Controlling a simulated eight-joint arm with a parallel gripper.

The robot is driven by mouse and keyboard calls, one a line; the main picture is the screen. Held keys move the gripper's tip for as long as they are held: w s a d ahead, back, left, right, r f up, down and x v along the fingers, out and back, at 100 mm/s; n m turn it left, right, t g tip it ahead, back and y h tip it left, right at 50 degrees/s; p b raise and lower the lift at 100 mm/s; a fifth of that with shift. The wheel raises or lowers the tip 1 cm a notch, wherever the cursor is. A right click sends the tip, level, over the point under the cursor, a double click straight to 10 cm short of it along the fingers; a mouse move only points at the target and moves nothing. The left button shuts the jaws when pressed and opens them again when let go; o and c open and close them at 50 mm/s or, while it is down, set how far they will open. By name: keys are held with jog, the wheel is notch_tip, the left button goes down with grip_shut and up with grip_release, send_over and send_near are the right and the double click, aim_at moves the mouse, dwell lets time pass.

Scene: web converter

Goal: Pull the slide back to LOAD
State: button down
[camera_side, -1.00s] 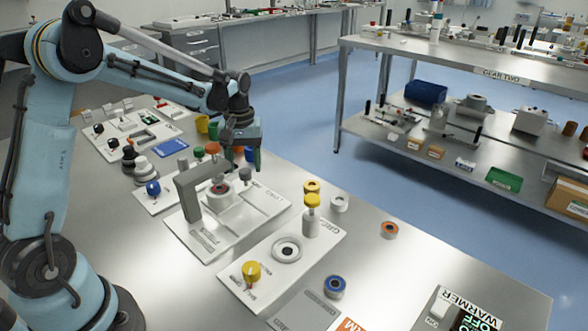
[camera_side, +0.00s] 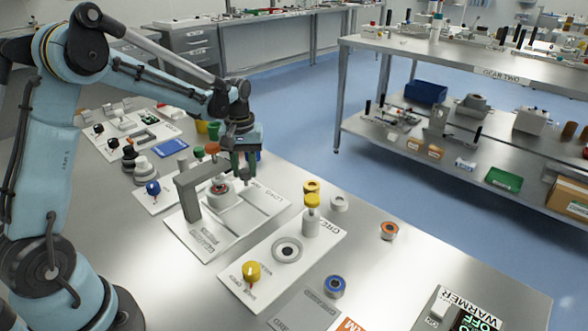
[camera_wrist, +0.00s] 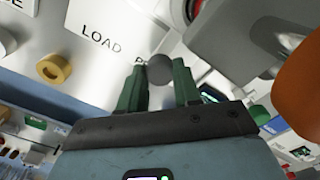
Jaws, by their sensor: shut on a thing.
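The slide (camera_side: 225,199) is a pale block on a white station plate (camera_side: 205,246). A small round part with a red centre (camera_side: 220,186) sits on it, beside and partly under the grey press frame (camera_side: 188,205). My gripper (camera_side: 240,166) is at the slide's far end, with its green fingers pointing down. In the wrist view the fingers stand either side of a dark grey round knob (camera_wrist: 160,68), and my gripper is shut on it. The LOAD label (camera_wrist: 106,40) shows on the plate near the knob. The fingers hide the knob in the side view.
A blue knob (camera_side: 153,188) stands left of the press. Loose rings (camera_side: 389,231) lie to the right. Bare table lies beyond them.

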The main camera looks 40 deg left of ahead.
jog(key=shift+d, duration=0.1)
jog(key=d, duration=0.8)
jog(key=c, duration=0.9)
grip_release()
jog(key=shift+o, duration=0.6)
jog(key=shift+a, duration=0.1)
jog(key=shift+r, duration=0.25)
notch_tip(320, 180, up, 12)
jog(key=shift+f, duration=0.15)
